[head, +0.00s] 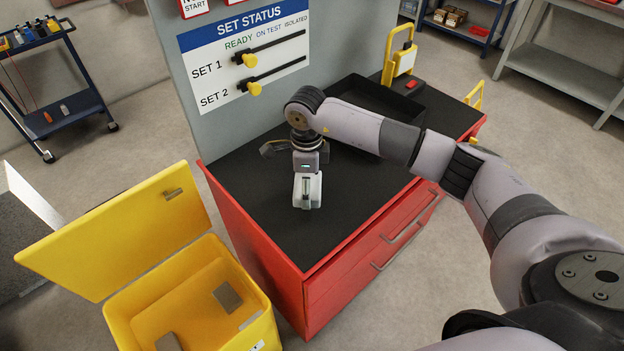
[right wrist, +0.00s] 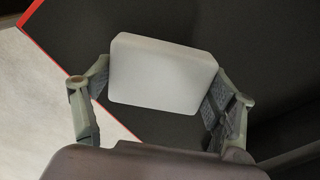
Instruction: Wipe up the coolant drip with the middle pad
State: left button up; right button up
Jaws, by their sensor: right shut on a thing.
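My right gripper (head: 307,198) is over the black top of the red cabinet (head: 262,218), pointing down. It is shut on a white pad (right wrist: 162,75), which shows between its two fingers in the right wrist view. In the head view the gripper largely covers the pad, and I cannot tell whether the pad touches the top. No coolant drip shows in either view; it may be hidden. My left gripper is not in view.
An open yellow bin (head: 262,329) stands left of the cabinet, with flat grey-brown pieces (head: 227,297) inside. A grey panel with a SET STATUS board (head: 246,60) rises behind the top. A black tray (head: 425,108) lies at the back right. The front of the top is clear.

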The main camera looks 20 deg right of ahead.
jog(key=shift+a+r+p, duration=0.1)
jog(key=shift+r+p, duration=0.6)
jog(key=shift+r, duration=1.2)
